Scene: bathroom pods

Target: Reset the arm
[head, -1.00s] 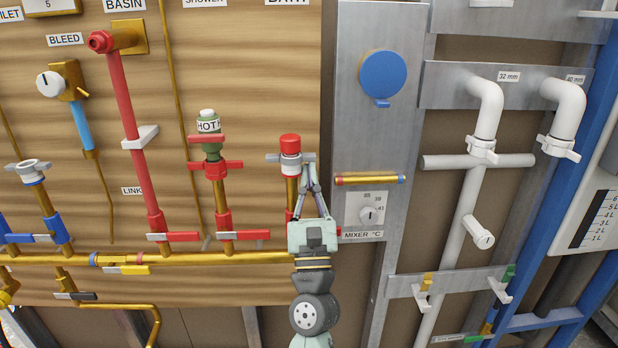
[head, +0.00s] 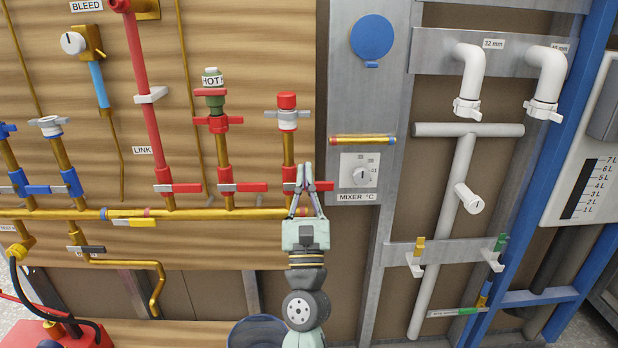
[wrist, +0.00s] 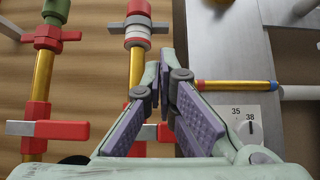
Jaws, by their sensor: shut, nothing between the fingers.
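My gripper (head: 306,177) is in the lower middle of the head view, in front of the board, pointing up. Its fingers come together at the tips with nothing between them.
The mixer dial (head: 361,176) is just right of my gripper, below a brass rod (head: 362,139) with coloured ends. A brass pipe (head: 180,214) runs across the board. White waste pipes (head: 467,150) stand at the right. A blue bucket (head: 257,331) and a red box (head: 50,334) are low down.

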